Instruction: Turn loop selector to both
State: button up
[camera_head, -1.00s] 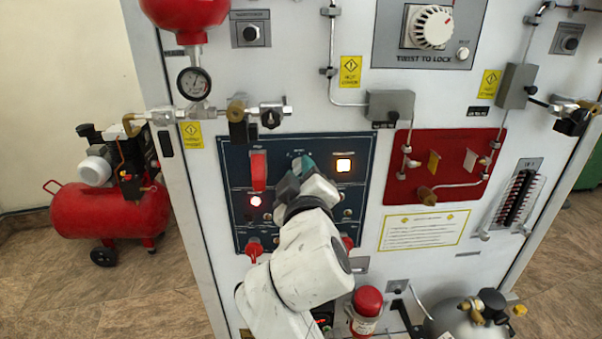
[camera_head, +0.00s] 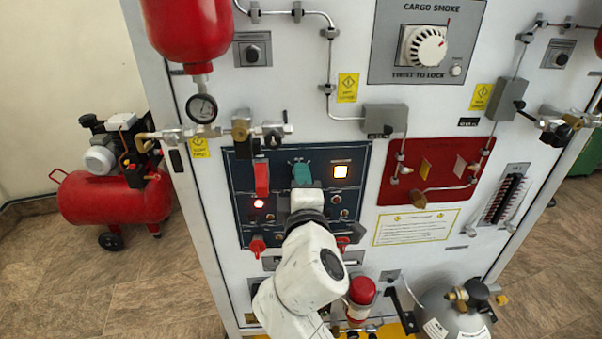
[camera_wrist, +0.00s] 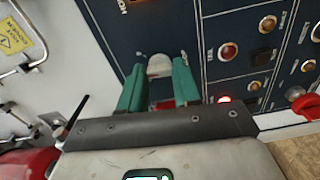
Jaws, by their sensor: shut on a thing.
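The dark blue control panel (camera_head: 236,170) is on the front of the white cabinet, facing me. A pale grey rounded knob (camera_wrist: 160,65), which I take for the loop selector, shows on the panel in the wrist view. My gripper (camera_head: 302,172) reaches the upper middle of the panel. Its two green fingers, also in the wrist view (camera_wrist: 160,85), are on either side of the knob, shut on it. The fingers and wrist hide the knob in the head view. Its pointer direction and position labels are not readable.
Left of my gripper is a red switch cover (camera_head: 261,178) above a lit red lamp (camera_head: 258,203); right of it is a lit amber indicator (camera_head: 341,171). Red switches (camera_head: 257,245) sit lower. A red panel (camera_head: 436,170) with pipes lies to the right.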

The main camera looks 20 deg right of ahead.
jog(key=shift+a+n, duration=0.1)
jog(key=shift+n, duration=0.4)
jog(key=o, duration=1.1)
jog(key=shift+c, duration=0.2)
jog(key=shift+s, duration=0.1)
jog(key=b+v, duration=0.1)
jog(key=v, duration=0.9)
jog(key=shift+s, duration=0.3)
jog(key=shift+a, duration=0.1)
